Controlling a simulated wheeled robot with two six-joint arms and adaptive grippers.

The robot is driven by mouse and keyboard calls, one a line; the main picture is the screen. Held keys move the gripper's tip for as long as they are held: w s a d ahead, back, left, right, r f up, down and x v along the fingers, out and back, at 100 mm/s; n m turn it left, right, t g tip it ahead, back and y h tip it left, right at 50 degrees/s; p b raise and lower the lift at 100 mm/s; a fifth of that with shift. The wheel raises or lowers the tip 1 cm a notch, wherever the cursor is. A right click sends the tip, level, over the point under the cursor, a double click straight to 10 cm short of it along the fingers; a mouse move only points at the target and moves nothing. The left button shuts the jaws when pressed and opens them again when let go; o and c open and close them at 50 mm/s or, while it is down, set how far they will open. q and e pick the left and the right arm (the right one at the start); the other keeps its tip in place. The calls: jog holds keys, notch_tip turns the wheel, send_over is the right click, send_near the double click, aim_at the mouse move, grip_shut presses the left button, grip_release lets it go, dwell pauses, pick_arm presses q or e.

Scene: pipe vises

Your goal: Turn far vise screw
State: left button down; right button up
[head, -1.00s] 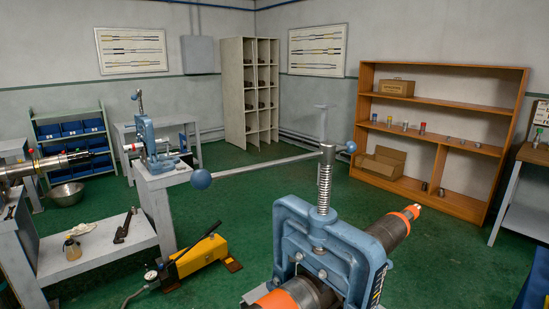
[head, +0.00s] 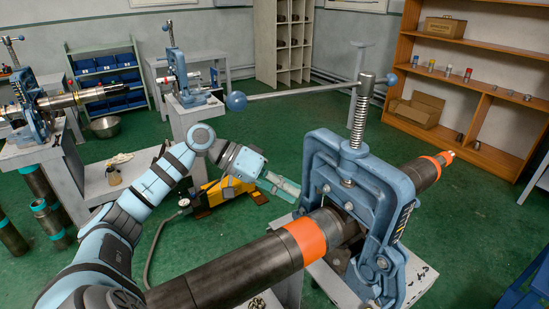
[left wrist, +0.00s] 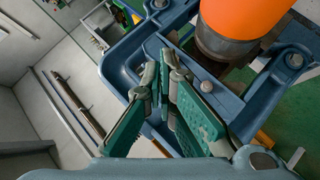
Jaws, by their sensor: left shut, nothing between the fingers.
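A large blue pipe vise (head: 382,185) stands in the foreground with a dark pipe (head: 242,268) with orange bands through it. Its upright threaded screw (head: 359,120) carries a long bar handle (head: 300,92) with a blue ball (head: 236,101) at its left end. Smaller blue vises stand farther off, one at the back (head: 178,70) and one at the left (head: 30,108). My left gripper (head: 290,190) is shut and empty, just left of the large vise's frame, below the handle. In the left wrist view, its green fingers (left wrist: 165,80) are close over the blue vise body (left wrist: 125,62). My right gripper is out of view.
A yellow hand pump (head: 222,192) lies on the green floor behind my left arm. Benches line the left. A wooden shelf (head: 478,88) stands at the back right. Open floor lies between the vise and the shelf.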

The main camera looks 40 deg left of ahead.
pick_arm(q)
jog(key=s+a+r+n+t+b, duration=0.1)
jog(key=s+a+r+n+t, duration=0.15)
jog(key=a+r, duration=0.4)
jog(key=s+a+r+n+t+h, duration=0.1)
jog(key=a+r+n+t, duration=0.15)
jog(key=r, duration=0.75)
jog(key=s+a+r+n+t+b, duration=0.1)
jog(key=a+r+n+t, duration=0.1)
jog(key=a+r+n, duration=0.35)
jog(key=w+d+r+m+p, duration=0.1)
jog(key=w+d+m+p, duration=0.1)
jog(key=w+d, duration=0.4)
jog(key=d, duration=0.3)
jog(key=shift+d+p, duration=0.3)
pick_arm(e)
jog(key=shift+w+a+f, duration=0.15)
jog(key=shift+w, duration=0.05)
pick_arm(q)
jog(key=shift+d, duration=0.1)
